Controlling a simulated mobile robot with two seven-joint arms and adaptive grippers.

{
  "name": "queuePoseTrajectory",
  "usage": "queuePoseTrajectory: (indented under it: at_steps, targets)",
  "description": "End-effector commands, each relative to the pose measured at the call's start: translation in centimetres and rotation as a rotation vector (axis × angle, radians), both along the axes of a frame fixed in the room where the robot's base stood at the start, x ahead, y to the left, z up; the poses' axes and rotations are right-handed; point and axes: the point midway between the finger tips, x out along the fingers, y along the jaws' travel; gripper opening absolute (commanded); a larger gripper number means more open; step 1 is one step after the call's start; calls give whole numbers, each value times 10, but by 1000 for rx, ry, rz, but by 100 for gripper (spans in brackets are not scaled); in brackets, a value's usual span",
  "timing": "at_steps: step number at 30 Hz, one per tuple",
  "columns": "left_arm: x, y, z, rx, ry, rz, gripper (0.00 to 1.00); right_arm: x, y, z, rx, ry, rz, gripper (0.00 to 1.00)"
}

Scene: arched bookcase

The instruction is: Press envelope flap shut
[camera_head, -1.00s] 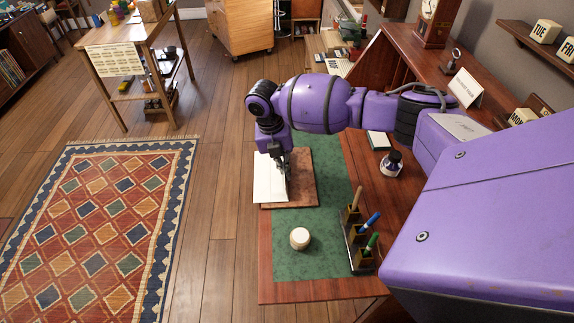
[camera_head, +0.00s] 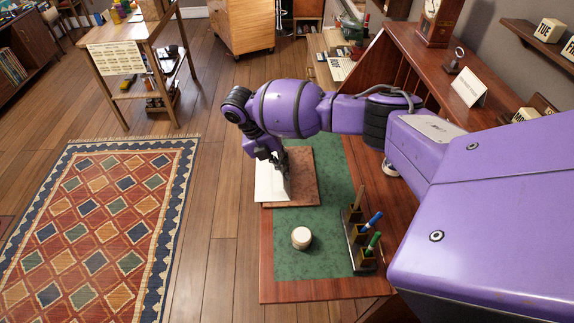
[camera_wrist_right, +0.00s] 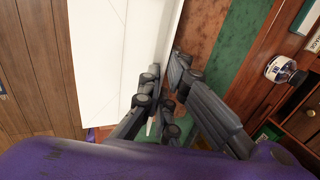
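The white envelope (camera_head: 267,184) lies on a reddish-brown board (camera_head: 305,180) on the desk. In the right wrist view it is a large white sheet (camera_wrist_right: 105,55) with faint crease lines. A narrow white strip along its right side, seemingly the flap (camera_wrist_right: 165,30), appears raised at an angle. My right gripper (camera_head: 284,165) is low over the envelope's right part. In the wrist view its dark fingertips (camera_wrist_right: 166,66) are close together by the strip's near end. Whether they pinch it or only touch it is unclear. My left gripper is not in view.
On the green desk mat (camera_head: 320,255) stand a round cream pot (camera_head: 301,238) and a pen holder (camera_head: 358,240) with pens. An ink bottle (camera_wrist_right: 285,72) is to the right in the wrist view. A wooden floor is left of the desk.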

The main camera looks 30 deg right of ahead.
Motion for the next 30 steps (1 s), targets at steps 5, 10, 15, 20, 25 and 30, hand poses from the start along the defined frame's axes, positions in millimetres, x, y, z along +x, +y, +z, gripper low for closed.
queuePoseTrajectory:
  at_steps: [5, 10, 15, 20, 25, 30]
  targets:
    - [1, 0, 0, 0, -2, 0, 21, 0, 0, 0, 0, 0, 0, 21]
    - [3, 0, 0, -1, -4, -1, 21, 0, 0, 0, 1, -1, 0, 21]
    - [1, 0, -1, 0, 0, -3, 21, 2, 2, 6, 1, -2, 0, 21]
    - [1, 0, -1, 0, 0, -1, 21, 8, 11, 30, 2, -4, 2, 21]
    - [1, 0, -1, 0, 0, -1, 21, 16, 24, 64, 2, -4, 1, 21]
    - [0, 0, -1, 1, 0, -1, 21, 22, 35, 93, 1, -4, 1, 21]
